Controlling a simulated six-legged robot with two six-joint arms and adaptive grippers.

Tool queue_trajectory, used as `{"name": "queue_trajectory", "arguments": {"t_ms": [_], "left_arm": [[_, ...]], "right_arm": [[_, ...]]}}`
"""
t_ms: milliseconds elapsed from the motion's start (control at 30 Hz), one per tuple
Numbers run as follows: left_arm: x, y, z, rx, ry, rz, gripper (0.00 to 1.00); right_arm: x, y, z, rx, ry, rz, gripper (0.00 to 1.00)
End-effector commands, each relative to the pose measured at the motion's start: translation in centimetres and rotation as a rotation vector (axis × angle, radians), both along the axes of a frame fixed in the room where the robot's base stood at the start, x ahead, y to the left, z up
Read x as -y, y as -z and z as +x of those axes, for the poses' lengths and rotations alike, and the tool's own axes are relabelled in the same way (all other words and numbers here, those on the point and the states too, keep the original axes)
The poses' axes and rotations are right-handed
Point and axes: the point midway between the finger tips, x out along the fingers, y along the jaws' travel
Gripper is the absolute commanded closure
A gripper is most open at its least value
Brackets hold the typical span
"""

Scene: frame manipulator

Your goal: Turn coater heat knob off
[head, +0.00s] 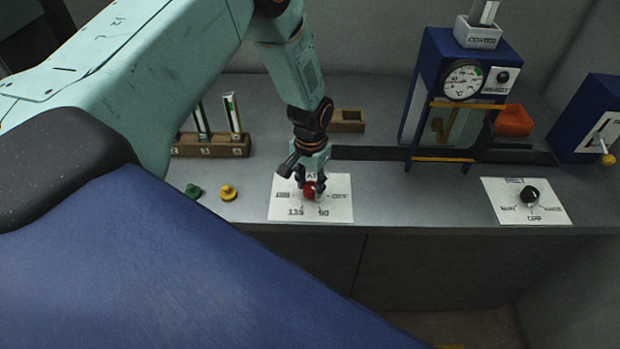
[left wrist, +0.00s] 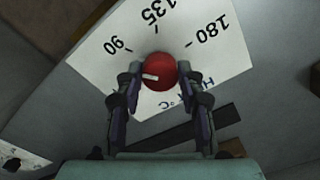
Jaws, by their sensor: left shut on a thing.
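The red heat knob (head: 310,189) sits on a white dial plate (head: 285,207) at the front of the bench. In the left wrist view the red knob (left wrist: 160,72) carries a pale pointer mark on its left side. The plate there (left wrist: 228,62) reads 90, 135 and 180. My left gripper (head: 308,184) comes down from above and is shut on the red knob, with one finger on each side of it in the left wrist view (left wrist: 158,85). The gripper partly covers the plate's upper lettering in the head view. My right gripper is not in view.
A second plate with a black knob (head: 530,194) lies at the right. Behind it stands a blue frame with a gauge (head: 463,79). A yellow knob (head: 228,192) and a green knob (head: 193,190) sit left of the heat plate. A wooden rack (head: 225,147) stands behind them.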

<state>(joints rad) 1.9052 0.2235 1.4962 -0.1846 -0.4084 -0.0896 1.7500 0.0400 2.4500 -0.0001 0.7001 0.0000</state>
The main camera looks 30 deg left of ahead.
Motion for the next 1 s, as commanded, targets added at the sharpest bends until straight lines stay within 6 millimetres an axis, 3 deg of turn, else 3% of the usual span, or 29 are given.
{"name": "queue_trajectory", "arguments": {"t_ms": [600,1000], "left_arm": [[0.2,-0.3,0.3,0.006,-0.568,0.0,0.94],[0.2,-0.3,0.4,0.007,-0.808,-0.001,0.94]], "right_arm": [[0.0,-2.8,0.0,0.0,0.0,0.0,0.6],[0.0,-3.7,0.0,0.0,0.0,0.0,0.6]]}}
